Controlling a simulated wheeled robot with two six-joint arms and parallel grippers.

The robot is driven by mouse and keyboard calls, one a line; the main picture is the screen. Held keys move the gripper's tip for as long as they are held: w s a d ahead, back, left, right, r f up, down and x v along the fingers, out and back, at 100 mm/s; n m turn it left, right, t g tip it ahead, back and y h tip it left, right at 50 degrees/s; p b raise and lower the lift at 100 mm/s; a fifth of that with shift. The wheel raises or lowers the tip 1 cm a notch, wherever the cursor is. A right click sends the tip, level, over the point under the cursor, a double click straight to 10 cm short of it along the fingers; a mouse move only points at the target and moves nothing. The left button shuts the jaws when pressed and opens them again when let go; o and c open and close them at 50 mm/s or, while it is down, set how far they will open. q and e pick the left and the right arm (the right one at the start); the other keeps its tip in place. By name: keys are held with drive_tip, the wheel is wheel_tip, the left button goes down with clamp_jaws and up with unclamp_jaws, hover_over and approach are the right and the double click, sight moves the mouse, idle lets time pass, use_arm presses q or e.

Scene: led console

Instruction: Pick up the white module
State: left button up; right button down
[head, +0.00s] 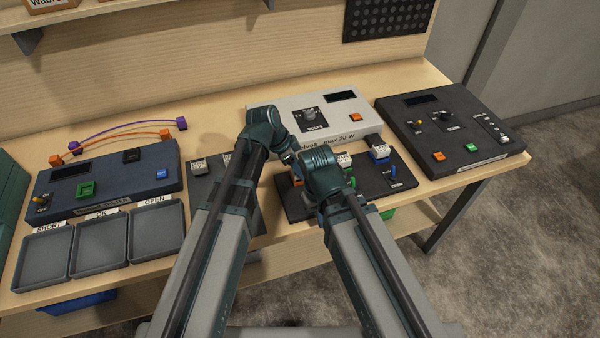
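Several small modules with pale tops stand on two dark bases. A pale white-grey module (199,164) stands on the dark plate (203,190) left of my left arm, and another pale one (227,159) is partly hidden by that arm. On the dark console (375,184) to the right are a green-based module (346,161) and a blue-based module (380,153). I cannot tell which is the white module. My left gripper (287,156) reaches over the left part of this console, its fingertips hidden. My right gripper (318,178) is close beside it, its fingers hidden by its wrist.
A white power supply (320,110) stands behind, and a black instrument (450,128) at right. A dark tester (105,180) with cables behind it and several grey trays (100,246) occupy the left. The bench's front edge is close below the console.

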use_arm(q)
clamp_jaws()
drive_tip(key=shift+r, duration=0.1)
wheel_tip(320, 180, up, 10)
drive_tip(key=p, duration=1)
